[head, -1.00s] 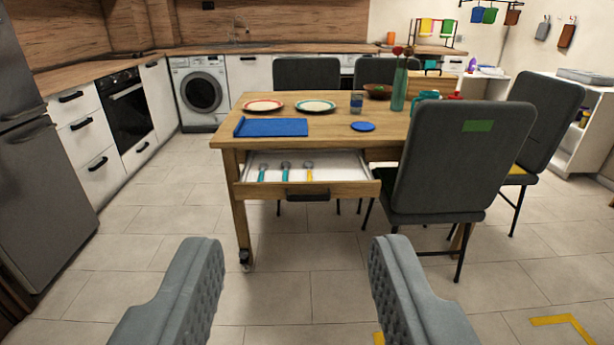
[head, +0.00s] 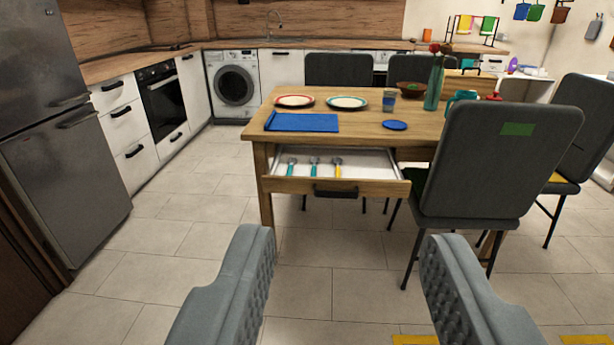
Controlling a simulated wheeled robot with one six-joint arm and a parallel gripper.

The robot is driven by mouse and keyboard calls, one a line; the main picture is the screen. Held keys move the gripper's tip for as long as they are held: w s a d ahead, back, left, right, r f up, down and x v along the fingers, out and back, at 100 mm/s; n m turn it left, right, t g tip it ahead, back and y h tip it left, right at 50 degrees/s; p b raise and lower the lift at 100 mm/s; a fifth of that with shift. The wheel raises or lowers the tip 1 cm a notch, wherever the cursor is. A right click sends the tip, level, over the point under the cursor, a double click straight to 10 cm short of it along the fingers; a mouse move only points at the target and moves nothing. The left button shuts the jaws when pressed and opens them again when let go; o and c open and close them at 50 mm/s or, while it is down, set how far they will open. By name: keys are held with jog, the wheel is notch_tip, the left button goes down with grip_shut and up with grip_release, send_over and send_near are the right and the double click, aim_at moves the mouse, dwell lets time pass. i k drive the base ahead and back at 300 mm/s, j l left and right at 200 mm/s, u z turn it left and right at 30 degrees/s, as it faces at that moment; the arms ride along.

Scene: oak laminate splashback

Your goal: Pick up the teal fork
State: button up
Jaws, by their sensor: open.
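Three utensils lie in the open drawer (head: 372,187) of the wooden table. The left one (head: 291,167) and the middle one (head: 314,166) have teal or blue-green handles, and the right one (head: 338,168) has a yellow handle. They are too small to tell which is a fork. My gripper (head: 350,242) is open and empty in the foreground, its two grey padded fingers wide apart. It is short of the drawer and well clear of the utensils.
The wooden table (head: 265,152) carries plates, a blue mat (head: 302,122), a cup and a vase. A dark chair (head: 480,165) stands close to the drawer's right side. A fridge (head: 60,130) is at left. Tiled floor before the drawer is clear.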

aim_at(289, 171)
jog(key=i+j, duration=0.2)
jog(key=i, duration=0.25)
jog(key=i+j, duration=0.15)
jog(key=i, duration=0.3)
jog(key=i+j, duration=0.2)
jog(key=i, duration=0.2)
jog(key=i+j, duration=0.15)
jog(key=i, duration=0.3)
